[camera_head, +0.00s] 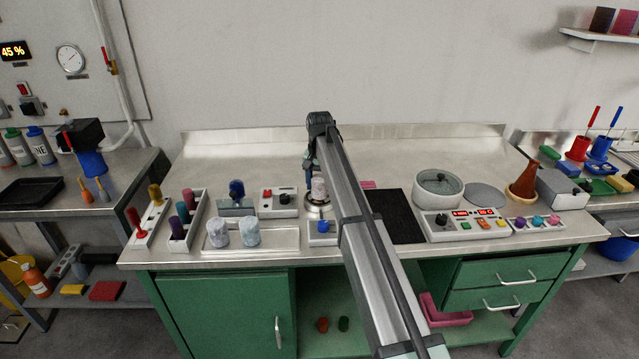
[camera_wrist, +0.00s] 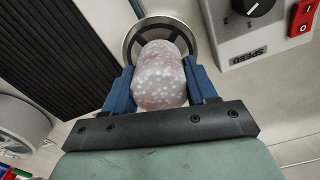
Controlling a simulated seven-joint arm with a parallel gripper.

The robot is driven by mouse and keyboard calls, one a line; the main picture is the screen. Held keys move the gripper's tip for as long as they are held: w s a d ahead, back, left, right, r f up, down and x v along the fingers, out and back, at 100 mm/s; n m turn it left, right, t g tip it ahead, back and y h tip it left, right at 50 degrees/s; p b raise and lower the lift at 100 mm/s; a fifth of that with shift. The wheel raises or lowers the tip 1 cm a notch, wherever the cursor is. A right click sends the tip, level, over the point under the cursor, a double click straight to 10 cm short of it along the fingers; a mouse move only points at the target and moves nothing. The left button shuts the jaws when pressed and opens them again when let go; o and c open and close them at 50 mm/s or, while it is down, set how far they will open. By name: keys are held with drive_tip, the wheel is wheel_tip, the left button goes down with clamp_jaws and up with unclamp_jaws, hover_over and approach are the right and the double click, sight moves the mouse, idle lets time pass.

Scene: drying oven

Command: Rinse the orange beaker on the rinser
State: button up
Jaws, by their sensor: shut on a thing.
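My gripper (camera_head: 313,178) is shut on a pinkish-beige beaker with pale speckles (camera_head: 318,189). In the wrist view the beaker (camera_wrist: 160,77) sits between the two blue fingers of my gripper (camera_wrist: 160,86), its rounded end towards the rinser. Its colour reads as dull pinkish beige rather than clear orange. The rinser (camera_head: 317,211) is a round metal ring on the bench. In the wrist view the rinser (camera_wrist: 131,47) shows its dark spoked centre behind the beaker. The beaker overlaps the rinser in both views; I cannot tell whether they touch.
Two pale bluish speckled beakers (camera_head: 219,234) (camera_head: 249,232) stand on a light tray (camera_head: 282,240) at front left. A control box with a black knob (camera_head: 281,201) stands close left of the rinser. A black ribbed mat (camera_head: 397,217) lies to the right. The back of the bench is clear.

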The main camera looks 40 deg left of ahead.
sight(320, 178)
drive_tip(key=shift+f, duration=0.55)
idle(2.4)
drive_tip(key=shift+r, duration=1.95)
drive_tip(key=shift+r, duration=0.15)
drive_tip(key=shift+r, duration=1.25)
